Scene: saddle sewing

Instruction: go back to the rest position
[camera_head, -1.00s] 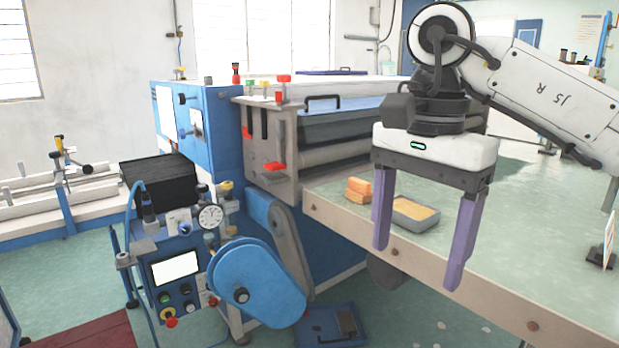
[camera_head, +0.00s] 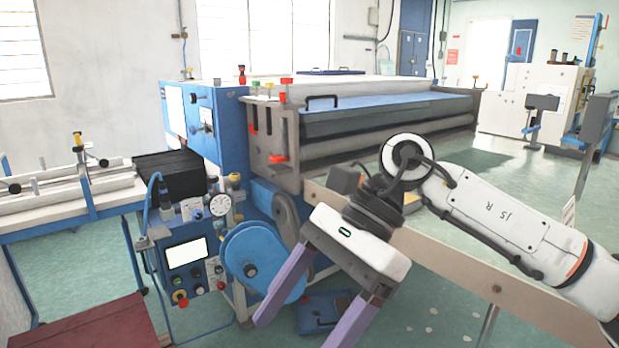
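My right gripper (camera_head: 302,330) shows at the lower middle of the head view, on the arm coming in from the right. Its two purple fingers are spread wide apart and point down and to the left. Nothing is held between them. It hangs in front of the table's front edge, with the blue round cover behind it. My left gripper is not in view.
A blue machine with rollers (camera_head: 340,128) stands behind the table (camera_head: 497,288). A control box (camera_head: 188,250) and a blue round cover (camera_head: 245,252) are left of my gripper. A blue foot pedal (camera_head: 318,313) lies on the floor.

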